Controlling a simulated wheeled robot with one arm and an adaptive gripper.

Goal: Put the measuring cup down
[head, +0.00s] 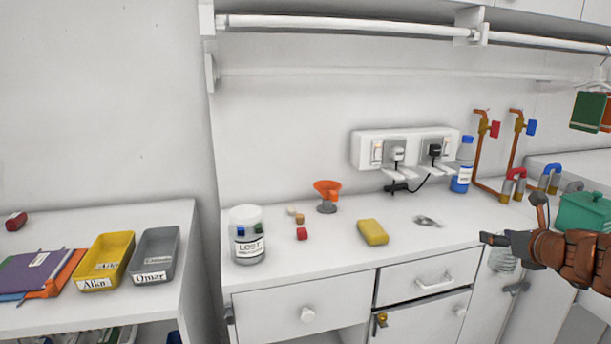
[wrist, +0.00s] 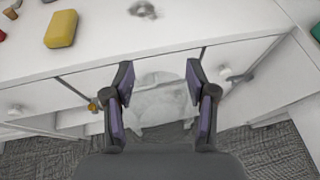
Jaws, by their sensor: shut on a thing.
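My gripper (wrist: 160,90) is shut on the measuring cup (wrist: 158,98), a clear, see-through vessel between its two purple-padded fingers in the wrist view. In the head view my gripper (head: 498,240) is at the right, in front of the counter's front edge. The cup (head: 503,262) shows faintly just below the fingers, against the cabinet front. It is held in the air, apart from the counter (head: 350,248). Its outline is hard to make out.
On the counter stand a jar labelled LOST (head: 247,250), an orange funnel (head: 327,190), a yellow sponge (head: 372,232), a small metal object (head: 427,221) and a blue bottle (head: 462,170). A teal pot (head: 585,212) is at the right. Bare counter lies right of the sponge.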

